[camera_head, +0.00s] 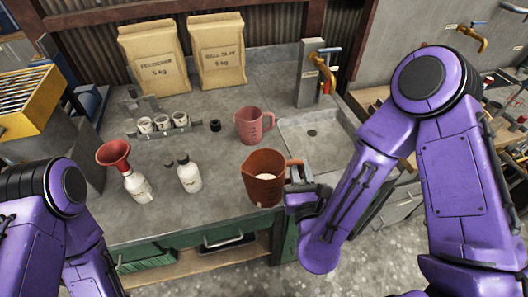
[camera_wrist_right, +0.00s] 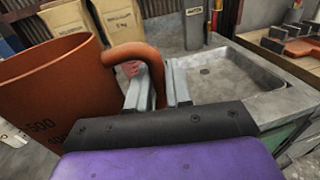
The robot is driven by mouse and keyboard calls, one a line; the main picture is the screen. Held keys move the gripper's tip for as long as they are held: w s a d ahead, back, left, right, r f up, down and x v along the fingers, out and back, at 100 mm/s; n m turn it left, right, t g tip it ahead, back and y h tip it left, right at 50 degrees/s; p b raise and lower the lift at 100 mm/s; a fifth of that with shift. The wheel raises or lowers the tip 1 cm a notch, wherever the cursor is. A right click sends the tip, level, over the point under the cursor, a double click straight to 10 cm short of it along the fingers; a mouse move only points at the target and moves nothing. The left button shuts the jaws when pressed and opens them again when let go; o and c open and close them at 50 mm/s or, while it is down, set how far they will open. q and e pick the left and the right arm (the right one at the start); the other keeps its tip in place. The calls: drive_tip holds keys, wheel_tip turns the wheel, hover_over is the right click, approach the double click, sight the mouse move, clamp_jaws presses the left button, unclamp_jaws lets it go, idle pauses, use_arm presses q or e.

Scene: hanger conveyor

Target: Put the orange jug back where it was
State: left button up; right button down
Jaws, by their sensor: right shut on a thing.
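The orange jug (camera_head: 265,180) is a brown-orange measuring jug with something pale inside, at the front edge of the grey worktop in the head view. Its handle points right. In the right wrist view the jug (camera_wrist_right: 50,92) fills the left side, upright, with volume marks on its wall. My right gripper (camera_wrist_right: 156,85) is shut on the jug's handle; in the head view the gripper (camera_head: 300,180) is partly hidden by my wrist. I cannot tell whether the jug's base touches the worktop. My left arm shows at lower left, but its gripper is out of view.
A pink jug (camera_head: 254,125) stands just behind the orange jug, left of a shallow sink (camera_head: 315,132). A white bottle (camera_head: 189,177) and a bottle with a red funnel (camera_head: 137,187) stand to the left. Two paper sacks (camera_head: 154,57) stand at the back.

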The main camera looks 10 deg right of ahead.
drive_tip(key=w+f+b, duration=0.1)
drive_tip(key=b, duration=0.2)
drive_tip(key=w+d+f+b, duration=0.1)
drive_tip(key=b, duration=0.3)
drive_tip(key=shift+w+f+b, duration=0.2)
drive_tip(key=shift+f+b, duration=0.1)
drive_tip(key=w+f+b, duration=0.1)
drive_tip(key=w+f, duration=0.2)
drive_tip(key=w+d+f, duration=0.1)
drive_tip(key=w+f, duration=0.2)
drive_tip(key=w, duration=0.1)
drive_tip(key=w+f+b, duration=0.1)
drive_tip(key=w+f, duration=0.2)
drive_tip(key=shift+w+d+f+b, duration=0.2)
drive_tip(key=shift+d+b, duration=0.15)
drive_tip(key=shift+d, duration=0.05)
drive_tip(key=shift+f, duration=0.4)
